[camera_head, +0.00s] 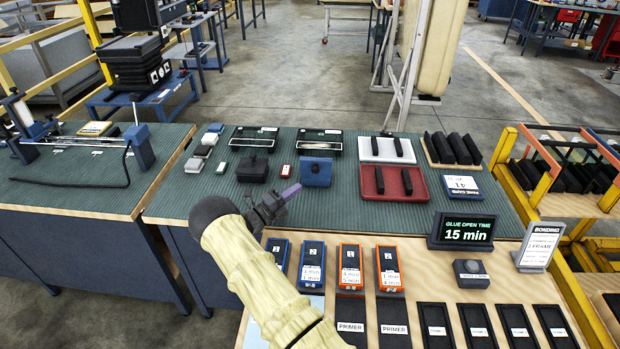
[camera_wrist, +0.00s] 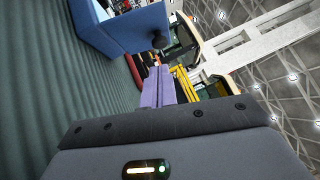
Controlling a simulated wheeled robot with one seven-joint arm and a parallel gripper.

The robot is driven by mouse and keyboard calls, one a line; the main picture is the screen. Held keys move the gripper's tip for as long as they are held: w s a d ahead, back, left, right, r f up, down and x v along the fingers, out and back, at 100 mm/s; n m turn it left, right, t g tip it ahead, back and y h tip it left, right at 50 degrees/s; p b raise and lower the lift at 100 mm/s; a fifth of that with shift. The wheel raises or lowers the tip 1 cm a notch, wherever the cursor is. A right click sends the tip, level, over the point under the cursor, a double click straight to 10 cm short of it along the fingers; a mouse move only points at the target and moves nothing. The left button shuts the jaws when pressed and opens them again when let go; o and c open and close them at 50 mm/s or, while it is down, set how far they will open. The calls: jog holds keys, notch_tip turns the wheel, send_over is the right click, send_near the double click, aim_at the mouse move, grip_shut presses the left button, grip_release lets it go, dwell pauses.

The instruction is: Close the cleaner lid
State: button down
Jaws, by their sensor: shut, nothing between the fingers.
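A blue box-like thing (camera_head: 316,173) stands on the green ribbed mat. I take it for the cleaner container with its lid raised; its face toward me carries a small dark knob. In the wrist view the blue thing (camera_wrist: 112,32) fills the upper left, with the dark knob (camera_wrist: 159,40) sticking out at its right side. My gripper (camera_head: 290,192) is just left and in front of it, with its purple fingertips together and empty. The fingertips (camera_wrist: 158,88) appear apart from the blue thing in the wrist view. The inside of the container is hidden.
A black box with a knob (camera_head: 252,168) stands left of the blue thing, with a small red item (camera_head: 285,170) between. A red tray (camera_head: 420,186) lies to the right, and wire-framed glass pieces (camera_head: 320,140) behind. Blue and orange boxes (camera_head: 349,266) stand in front.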

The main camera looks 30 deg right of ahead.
aim_at(316, 172)
jog(key=s+x, duration=0.1)
jog(key=x, duration=0.5)
jog(key=shift+w+d+p, duration=0.4)
jog(key=shift+w, duration=0.05)
jog(key=shift+r, duration=0.1)
